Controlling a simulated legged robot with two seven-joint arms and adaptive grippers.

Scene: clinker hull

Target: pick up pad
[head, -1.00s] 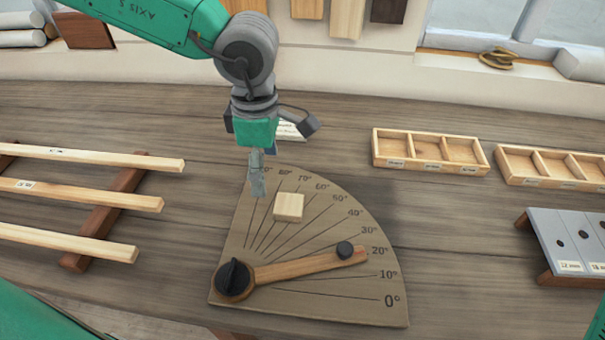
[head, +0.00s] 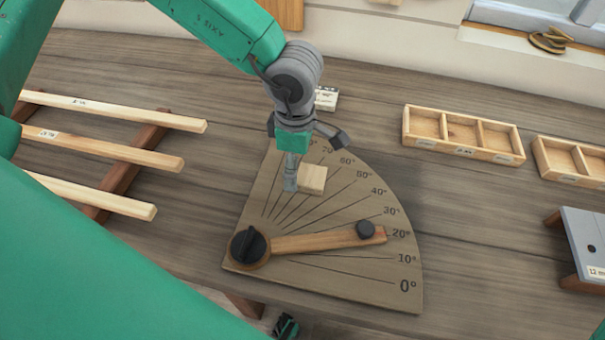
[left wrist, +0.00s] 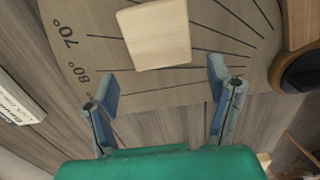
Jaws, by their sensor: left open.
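The pad, a pale square wooden block (head: 312,179), lies on the angle board (head: 340,275) near its upper-angle lines. It also shows in the left wrist view (left wrist: 155,35), lying flat beyond the fingers near the 70° mark. My left gripper (head: 290,186) points down just left of the pad in the head view. In the left wrist view the left gripper (left wrist: 163,85) is open, with nothing between its fingers and the pad ahead of the gap. The gap looks wider than the pad. My right gripper does not show.
A wooden pointer arm (head: 320,240) with a dark knob (head: 366,230) lies across the board, pivoting at a black knob (head: 247,245). Pale strips (head: 110,155) rest on bearers at left. Divided trays (head: 464,152) and a grey plate stand (head: 585,240) are at right.

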